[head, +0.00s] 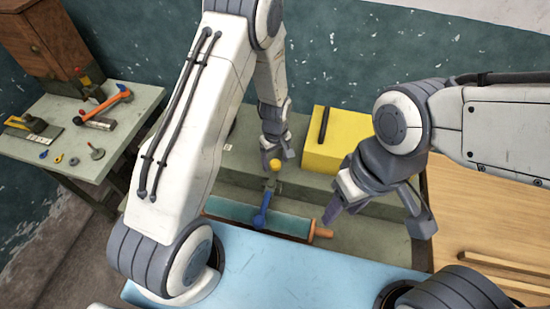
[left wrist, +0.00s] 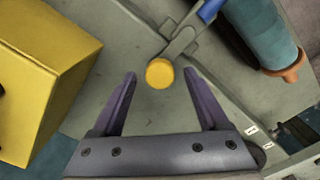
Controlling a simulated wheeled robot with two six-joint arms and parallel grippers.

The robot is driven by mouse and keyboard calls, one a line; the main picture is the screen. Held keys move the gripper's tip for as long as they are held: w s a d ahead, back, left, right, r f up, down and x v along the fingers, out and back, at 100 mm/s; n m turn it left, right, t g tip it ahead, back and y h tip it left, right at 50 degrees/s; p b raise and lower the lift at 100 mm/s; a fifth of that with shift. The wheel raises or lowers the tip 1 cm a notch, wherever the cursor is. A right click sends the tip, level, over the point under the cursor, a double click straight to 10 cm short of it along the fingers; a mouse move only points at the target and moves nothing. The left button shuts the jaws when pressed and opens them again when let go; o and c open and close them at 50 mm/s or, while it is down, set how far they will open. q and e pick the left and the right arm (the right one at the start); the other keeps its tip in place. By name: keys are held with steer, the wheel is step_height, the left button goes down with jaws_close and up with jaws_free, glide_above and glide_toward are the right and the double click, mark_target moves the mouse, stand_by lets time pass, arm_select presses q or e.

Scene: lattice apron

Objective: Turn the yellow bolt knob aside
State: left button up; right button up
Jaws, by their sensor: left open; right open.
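The round yellow bolt knob (head: 275,165) sits on a grey metal bolt fitting above a grey-green bench. A blue handle (head: 262,212) extends from the fitting. My left gripper (head: 277,152) is just above the knob in the head view, its fingers partly hidden. In the left wrist view, the knob (left wrist: 160,73) lies centred between the tips of my open left gripper (left wrist: 160,79), with a gap on each side. The blue handle (left wrist: 209,10) is beyond it. My right gripper (head: 375,205) is open and empty, to the right of the knob.
A teal cylinder (head: 225,208) with orange ends lies beside the handle. A yellow box (head: 345,145) stands right of the knob. A side table (head: 90,160) with tools is at the left. Wooden boards (head: 490,225) are at the right.

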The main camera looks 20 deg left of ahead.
arm_select(q)
steer(key=shift+f, duration=0.3)
jaws_close()
